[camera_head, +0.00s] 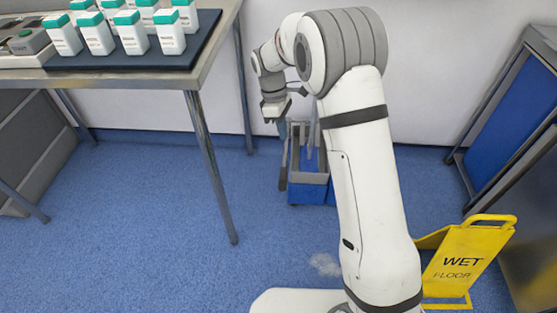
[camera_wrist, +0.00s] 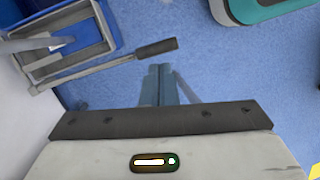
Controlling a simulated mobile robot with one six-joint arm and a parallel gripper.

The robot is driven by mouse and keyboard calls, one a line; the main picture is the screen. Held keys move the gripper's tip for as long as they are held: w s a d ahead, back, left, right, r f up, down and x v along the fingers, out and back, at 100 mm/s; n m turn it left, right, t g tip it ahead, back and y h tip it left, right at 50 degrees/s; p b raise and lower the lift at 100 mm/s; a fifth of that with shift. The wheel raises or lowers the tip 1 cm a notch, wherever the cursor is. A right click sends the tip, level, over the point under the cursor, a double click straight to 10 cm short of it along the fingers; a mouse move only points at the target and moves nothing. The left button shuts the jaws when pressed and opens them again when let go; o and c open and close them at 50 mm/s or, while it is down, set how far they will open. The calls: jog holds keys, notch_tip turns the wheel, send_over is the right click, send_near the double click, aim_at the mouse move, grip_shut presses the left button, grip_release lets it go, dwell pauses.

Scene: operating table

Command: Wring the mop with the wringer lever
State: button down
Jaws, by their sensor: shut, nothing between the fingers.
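The blue mop bucket (camera_head: 308,190) with its grey wringer stands on the floor near the back wall. It also shows at the upper left of the wrist view (camera_wrist: 107,17). The wringer lever (camera_wrist: 90,72) runs from the bucket to the right and ends in a dark grip (camera_wrist: 157,48). My gripper (camera_wrist: 158,72) is shut and empty, with its fingertips just below the grip in the wrist view and apart from it. In the head view my gripper (camera_head: 272,119) is above and left of the bucket.
A steel table (camera_head: 200,75) with several white bottles stands at the left. A yellow wet-floor sign (camera_head: 465,255) and a steel cart (camera_head: 530,150) are at the right. A pale patch (camera_head: 325,264) lies on the blue floor. Floor left of the bucket is clear.

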jog(key=w+a+f+n, duration=0.2)
jog(key=a+f+n, duration=0.1)
jog(key=a, duration=0.1)
jog(key=b, duration=0.5)
send_near(282, 175)
jog(key=shift+h, duration=0.3)
jog(key=x, duration=0.7)
jog(key=shift+s+a+f, duration=0.1)
jog(key=shift+a+f, duration=0.05)
jog(key=shift+a, duration=0.15)
notch_tip(282, 175, down, 6)
jog(key=s, duration=0.1)
jog(key=shift+s, duration=0.25)
